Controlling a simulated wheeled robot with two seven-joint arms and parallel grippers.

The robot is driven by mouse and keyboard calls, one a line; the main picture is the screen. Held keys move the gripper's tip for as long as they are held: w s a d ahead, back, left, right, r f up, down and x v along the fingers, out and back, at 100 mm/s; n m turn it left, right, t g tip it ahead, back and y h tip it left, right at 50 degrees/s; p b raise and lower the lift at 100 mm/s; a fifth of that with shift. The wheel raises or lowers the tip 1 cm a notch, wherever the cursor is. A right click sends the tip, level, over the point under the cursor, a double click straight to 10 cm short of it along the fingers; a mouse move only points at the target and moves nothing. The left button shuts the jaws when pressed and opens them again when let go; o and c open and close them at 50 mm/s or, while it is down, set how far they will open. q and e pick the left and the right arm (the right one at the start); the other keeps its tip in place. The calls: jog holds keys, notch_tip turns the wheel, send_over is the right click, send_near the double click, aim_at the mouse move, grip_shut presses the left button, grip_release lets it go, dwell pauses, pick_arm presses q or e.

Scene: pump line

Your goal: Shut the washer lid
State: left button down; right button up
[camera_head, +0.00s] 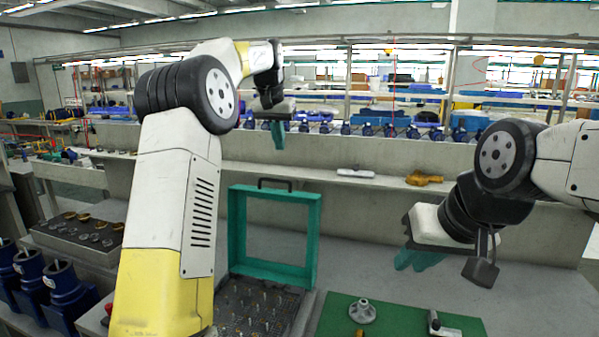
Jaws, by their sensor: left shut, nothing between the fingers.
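The washer lid (236,232) is a teal frame with a black handle (274,183) on its top edge. It stands open, upright, at the back of the washer (285,308), whose dark bed of small upright pins is partly hidden by my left arm. My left gripper (278,136), with teal fingers, is shut and empty, raised above the lid and apart from it. My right gripper (418,260) hangs to the right of the lid, over the bench, apart from it. Its teal fingers point down, and I cannot tell whether they are apart.
A green mat (395,318) with a grey flanged part (362,311) and other small parts lies right of the washer. A ledge behind holds a yellow part (424,178) and a pale object (355,173). Blue pump housings (62,285) stand at the left. The grey bench right of the mat is clear.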

pick_arm(q)
jog(key=shift+s+f+x, duration=0.15)
jog(key=shift+s+x, duration=0.25)
jog(key=shift+x, duration=1.25)
jog(key=shift+s+f+x, duration=0.15)
jog(key=shift+s+x, duration=0.2)
jog(key=shift+x, duration=1.3)
jog(key=shift+s+f+x, duration=0.1)
jog(key=shift+s+x, duration=0.3)
jog(key=shift+x, duration=1.25)
jog(key=shift+a, duration=0.1)
